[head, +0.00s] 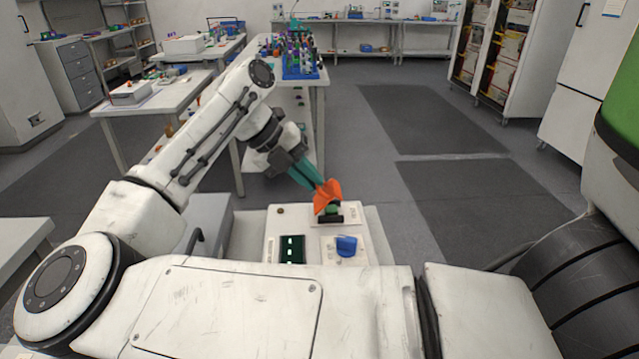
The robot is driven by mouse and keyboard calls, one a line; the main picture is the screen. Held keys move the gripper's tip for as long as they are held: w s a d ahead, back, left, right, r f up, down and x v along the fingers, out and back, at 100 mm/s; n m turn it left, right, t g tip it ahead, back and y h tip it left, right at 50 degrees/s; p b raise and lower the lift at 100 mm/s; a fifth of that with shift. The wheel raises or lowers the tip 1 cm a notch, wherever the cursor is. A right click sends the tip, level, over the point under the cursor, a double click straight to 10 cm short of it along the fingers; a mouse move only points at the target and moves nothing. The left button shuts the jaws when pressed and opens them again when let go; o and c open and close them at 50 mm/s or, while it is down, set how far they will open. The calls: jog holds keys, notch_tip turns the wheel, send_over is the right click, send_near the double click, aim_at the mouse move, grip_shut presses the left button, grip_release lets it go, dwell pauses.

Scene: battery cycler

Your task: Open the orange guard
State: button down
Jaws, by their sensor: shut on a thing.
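The orange guard (328,194) is on the battery cycler's white top panel (277,221), near its far right part. It stands tilted up, with a dark base and a green part (333,209) showing below it. My gripper (318,184) comes down from the upper left, and its teal fingers are shut on the guard. The guard hides the fingertips in part, so the exact grip is not clear. A blue knob (346,245) and a dark display (292,249) with light digits sit on the panel closer to me.
A bench (318,77) with a blue rack (300,70) of colourful items stands behind my arm. White tables (150,100) stand at the left. Open shelving cabinets (495,50) are at the far right. The floor with dark mats (430,115) right of the cycler is clear.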

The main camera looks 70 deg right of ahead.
jog(key=g, duration=0.1)
jog(key=w+g+h+b, duration=0.1)
jog(key=w+a+f+g, duration=0.1)
jog(key=shift+w+h+b, duration=0.2)
jog(key=shift+h+b, duration=0.1)
jog(key=shift+b, duration=0.1)
jog(key=shift+w+a+f+g+h+b, duration=0.15)
jog(key=shift+w+f+g+h+b, duration=0.2)
jog(key=shift+g, duration=0.35)
jog(key=shift+w+a+f+g+h+b, duration=0.1)
jog(key=shift+w+g+b, duration=0.2)
jog(key=shift+g+b, duration=0.3)
jog(key=shift+w+a+f+g+h+b, duration=0.15)
jog(key=shift+w+f+g+h+b, duration=0.15)
jog(key=shift+g, duration=0.5)
jog(key=c, duration=1.2)
grip_release()
jog(key=b+v, duration=0.1)
jog(key=v, duration=1)
jog(key=shift+b, duration=0.35)
jog(key=shift+c, duration=0.2)
